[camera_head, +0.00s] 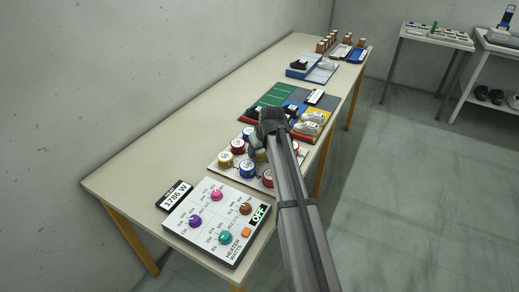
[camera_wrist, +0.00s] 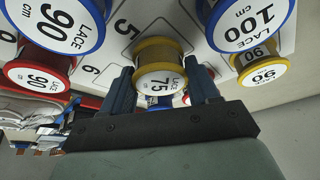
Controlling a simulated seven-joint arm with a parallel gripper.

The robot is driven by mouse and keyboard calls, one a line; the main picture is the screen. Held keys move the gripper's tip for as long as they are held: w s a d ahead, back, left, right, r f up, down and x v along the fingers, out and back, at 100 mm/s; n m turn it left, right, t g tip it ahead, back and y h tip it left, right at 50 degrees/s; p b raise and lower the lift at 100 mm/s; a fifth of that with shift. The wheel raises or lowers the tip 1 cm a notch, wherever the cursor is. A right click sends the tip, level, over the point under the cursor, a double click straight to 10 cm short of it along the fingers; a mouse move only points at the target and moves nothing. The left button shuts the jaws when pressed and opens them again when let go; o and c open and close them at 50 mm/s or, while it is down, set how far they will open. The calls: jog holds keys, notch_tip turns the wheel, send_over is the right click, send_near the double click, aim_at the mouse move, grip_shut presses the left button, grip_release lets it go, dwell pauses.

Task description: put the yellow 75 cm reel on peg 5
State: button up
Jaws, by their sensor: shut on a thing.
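The yellow reel (camera_wrist: 160,62), its label reading 75 cm, is between the two fingers of my gripper (camera_wrist: 163,88) in the wrist view. The fingers are shut on it from both sides. The white reel board (camera_wrist: 150,14) is behind it, with a printed 5 (camera_wrist: 126,28) in an outlined cell just left of the reel. Peg 5 itself is not visible, and I cannot tell whether the reel is around it or above it.
Close around the held reel are a blue 90 reel (camera_wrist: 62,22), a red 90 reel (camera_wrist: 40,72), a blue 100 reel (camera_wrist: 240,25) and a yellow 90 reel (camera_wrist: 258,68). A heater panel (camera_head: 205,240) is in front, and shoes on coloured mats (camera_head: 270,95) are beyond the board.

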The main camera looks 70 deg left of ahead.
jog(key=shift+f, duration=0.4)
jog(key=o, duration=1.1)
jog(key=shift+c, duration=0.2)
jog(key=shift+r, duration=0.1)
jog(key=shift+r, duration=0.3)
jog(key=s+v, duration=0.1)
jog(key=v, duration=1.1)
jog(key=shift+w+r, duration=0.15)
jog(key=shift+w, duration=0.3)
jog(key=shift+w, duration=0.1)
